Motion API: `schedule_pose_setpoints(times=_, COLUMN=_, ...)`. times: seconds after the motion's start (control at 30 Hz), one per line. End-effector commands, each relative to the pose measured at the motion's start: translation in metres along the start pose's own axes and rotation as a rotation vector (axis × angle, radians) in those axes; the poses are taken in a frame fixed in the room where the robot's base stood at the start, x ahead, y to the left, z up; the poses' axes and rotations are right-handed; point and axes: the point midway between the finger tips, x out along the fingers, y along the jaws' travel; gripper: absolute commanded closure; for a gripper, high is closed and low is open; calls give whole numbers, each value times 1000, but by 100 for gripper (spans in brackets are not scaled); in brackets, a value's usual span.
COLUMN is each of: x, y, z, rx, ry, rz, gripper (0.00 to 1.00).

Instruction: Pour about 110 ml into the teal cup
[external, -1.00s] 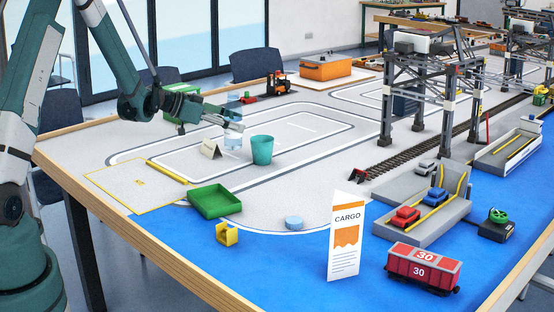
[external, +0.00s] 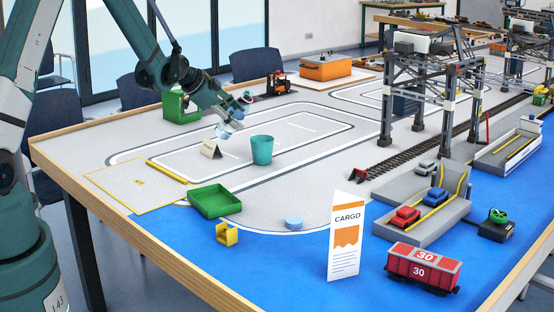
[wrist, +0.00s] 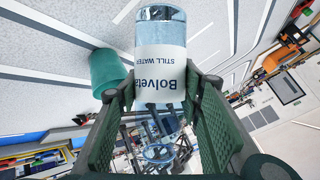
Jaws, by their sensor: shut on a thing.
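My gripper (external: 236,113) is shut on a clear bottle (external: 223,130) with a white "Bolveta still water" label. The bottle is held above the table, tilted with its upper end leaning right in the external view. In the wrist view the bottle (wrist: 160,38) sits between the fingers of my gripper (wrist: 160,108), base end toward the top of the picture. The teal cup (external: 262,151) stands upright on the grey mat, right of and below the bottle. It also shows in the wrist view (wrist: 107,72), left of the bottle. The cup's inside is hidden.
A green tray (external: 215,203), a yellow piece (external: 227,235) and a blue disc (external: 293,223) lie nearer. A green box (external: 181,106) is behind. The gantry crane (external: 418,95) stands right. Mat right of the cup is clear.

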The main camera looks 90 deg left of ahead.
Motion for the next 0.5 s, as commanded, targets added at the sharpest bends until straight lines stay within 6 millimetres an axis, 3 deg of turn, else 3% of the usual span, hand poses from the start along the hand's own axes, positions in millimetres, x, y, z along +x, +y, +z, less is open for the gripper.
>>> schedule_pose_setpoints(times=0.5, x=3, y=-2, z=15, rx=222, ry=-236, rz=-89, gripper=79)
